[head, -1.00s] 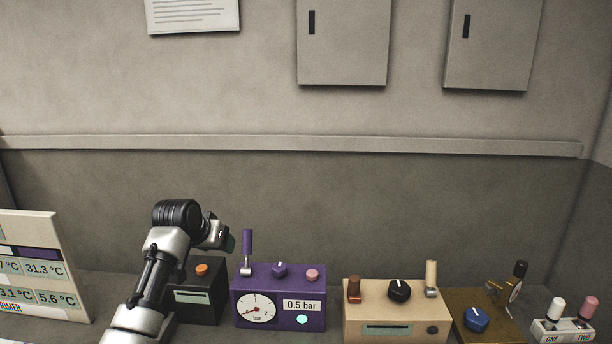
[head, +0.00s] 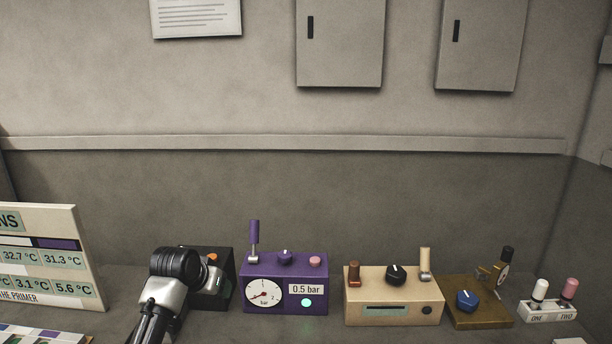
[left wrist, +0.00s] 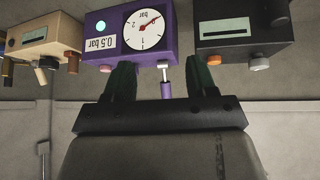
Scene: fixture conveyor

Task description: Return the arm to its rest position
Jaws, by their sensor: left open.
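My left arm comes in at the lower left of the head view, folded in front of the black box (head: 222,292). Its gripper is mostly hidden there behind the wrist. In the left wrist view, which is upside down, my left gripper (left wrist: 158,82) shows two dark green fingers spread apart with nothing held. The purple box (head: 285,283) with a round gauge, a 0.5 bar display and a lit green lamp lies beyond the fingers. Its purple lever (left wrist: 166,82) appears between the fingers in the picture, apart from them. My right gripper is not in view.
A beige box (head: 394,313), a brown box with a blue knob (head: 467,300) and a white two-switch block (head: 548,311) stand to the right. A temperature board (head: 45,260) stands at the left. The wall behind has a ledge (head: 300,143).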

